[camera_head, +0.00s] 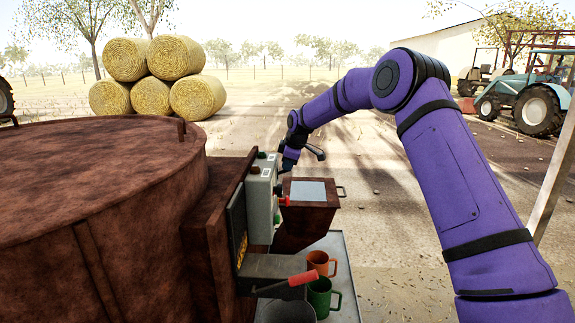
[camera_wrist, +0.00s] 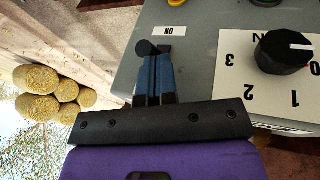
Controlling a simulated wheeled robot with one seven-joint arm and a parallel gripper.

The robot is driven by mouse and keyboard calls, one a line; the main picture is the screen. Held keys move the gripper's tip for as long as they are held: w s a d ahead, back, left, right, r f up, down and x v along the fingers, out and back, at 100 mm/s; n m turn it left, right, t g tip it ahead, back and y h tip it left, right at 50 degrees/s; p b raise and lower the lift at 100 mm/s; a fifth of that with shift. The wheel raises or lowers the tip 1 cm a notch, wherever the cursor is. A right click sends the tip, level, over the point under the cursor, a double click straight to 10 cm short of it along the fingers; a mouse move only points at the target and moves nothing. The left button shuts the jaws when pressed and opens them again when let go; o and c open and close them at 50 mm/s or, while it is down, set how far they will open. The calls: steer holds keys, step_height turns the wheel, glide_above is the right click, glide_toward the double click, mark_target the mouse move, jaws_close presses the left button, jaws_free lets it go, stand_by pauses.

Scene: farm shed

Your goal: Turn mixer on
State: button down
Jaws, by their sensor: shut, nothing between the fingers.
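The mixer (camera_head: 90,195) is a large rusty brown drum at the left of the head view. A grey control box (camera_head: 261,200) is mounted on its right side. In the wrist view the control box (camera_wrist: 200,48) fills the upper right. It bears an upside-down "ON" label (camera_wrist: 169,31) and a black dial (camera_wrist: 284,52) on a white numbered plate (camera_wrist: 240,70). My gripper (camera_wrist: 155,62) is shut and empty, its tips close to the "ON" label. A dark round part shows at the tips; I cannot tell whether it touches the box. In the head view my gripper (camera_head: 287,163) is beside the box's top.
A brown hopper (camera_head: 310,216) stands right of the box. A red-handled lever (camera_head: 303,278) juts out below it. An orange mug (camera_head: 318,262) and a green mug (camera_head: 320,293) stand on a grey surface below. Hay bales (camera_head: 158,80) and a tractor (camera_head: 530,100) are far off.

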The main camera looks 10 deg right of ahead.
steer(key=shift+d+f, duration=0.15)
steer(key=y, duration=0.1)
steer(key=d+f+t+y, duration=0.1)
steer(key=y, duration=0.1)
steer(key=f+m+y, duration=0.1)
steer(key=shift+s+d+t+y, duration=0.15)
steer(key=shift+s+t+y, duration=0.15)
steer(key=shift+t, duration=0.1)
stand_by(0.3)
steer(key=shift+r, duration=0.75)
